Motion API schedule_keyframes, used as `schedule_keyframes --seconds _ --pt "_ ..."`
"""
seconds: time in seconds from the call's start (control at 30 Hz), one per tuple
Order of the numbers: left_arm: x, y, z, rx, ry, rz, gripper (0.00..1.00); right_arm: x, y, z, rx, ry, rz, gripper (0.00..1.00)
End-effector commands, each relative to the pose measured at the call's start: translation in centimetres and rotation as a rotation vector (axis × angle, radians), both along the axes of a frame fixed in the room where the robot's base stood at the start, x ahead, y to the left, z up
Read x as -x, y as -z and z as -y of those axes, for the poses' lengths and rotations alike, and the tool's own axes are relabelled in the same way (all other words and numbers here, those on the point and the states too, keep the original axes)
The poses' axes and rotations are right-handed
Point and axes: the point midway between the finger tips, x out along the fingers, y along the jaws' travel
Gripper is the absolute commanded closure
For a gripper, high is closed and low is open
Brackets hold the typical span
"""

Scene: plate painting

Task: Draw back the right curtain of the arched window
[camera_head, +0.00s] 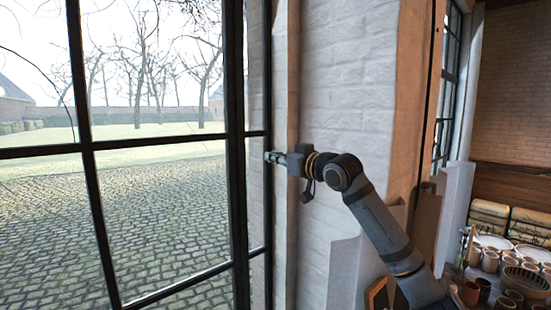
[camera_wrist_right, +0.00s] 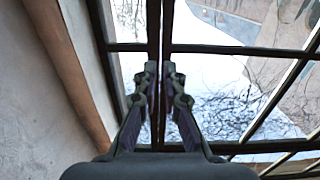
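A tall window (camera_head: 88,146) with dark metal bars fills the left of the head view; its top is out of frame. I see no cloth that I can make out as a curtain in either view. My right gripper (camera_head: 272,157) reaches left past the white brick reveal, its fingertips at the window's right edge bar. In the right wrist view the two fingers (camera_wrist_right: 160,72) converge to a narrow gap in front of a dark upright bar (camera_wrist_right: 160,25). I cannot tell whether anything thin is between them. My left gripper is out of view.
A white brick wall (camera_head: 345,75) stands beside the window, close to my right arm. At the far right, several pots and cups (camera_head: 490,262) stand near plates, with stacked bundles (camera_head: 489,214) behind. A second window (camera_head: 448,80) is beyond the wall's corner.

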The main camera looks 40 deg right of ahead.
Motion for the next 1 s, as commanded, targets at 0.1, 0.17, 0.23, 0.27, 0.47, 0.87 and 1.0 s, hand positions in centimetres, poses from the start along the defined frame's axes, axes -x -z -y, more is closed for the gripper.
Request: schedule_keyframes --seconds 0.1,0.17,0.23,0.27,0.47,0.87,1.0 --pt "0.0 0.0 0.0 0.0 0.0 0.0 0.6 0.0 -0.1 0.0 0.0 -0.001 0.002 0.8" --pt "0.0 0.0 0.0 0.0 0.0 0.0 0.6 0.0 -0.1 0.0 0.0 -0.001 0.001 0.72" --pt "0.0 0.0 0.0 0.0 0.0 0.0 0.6 0.0 -0.1 0.0 0.0 -0.001 0.001 0.68" --pt "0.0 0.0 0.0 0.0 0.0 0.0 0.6 0.0 0.0 0.0 0.0 -0.001 0.001 0.68" --pt "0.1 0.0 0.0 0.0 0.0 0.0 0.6 0.0 0.0 -0.1 -0.001 -0.001 0.001 0.68" --pt "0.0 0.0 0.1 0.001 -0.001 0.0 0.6 0.0 -6.2 -0.2 -0.006 -0.005 0.008 0.68" --pt "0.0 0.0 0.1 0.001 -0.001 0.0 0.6 0.0 -8.5 -0.1 -0.004 -0.003 0.006 0.68"
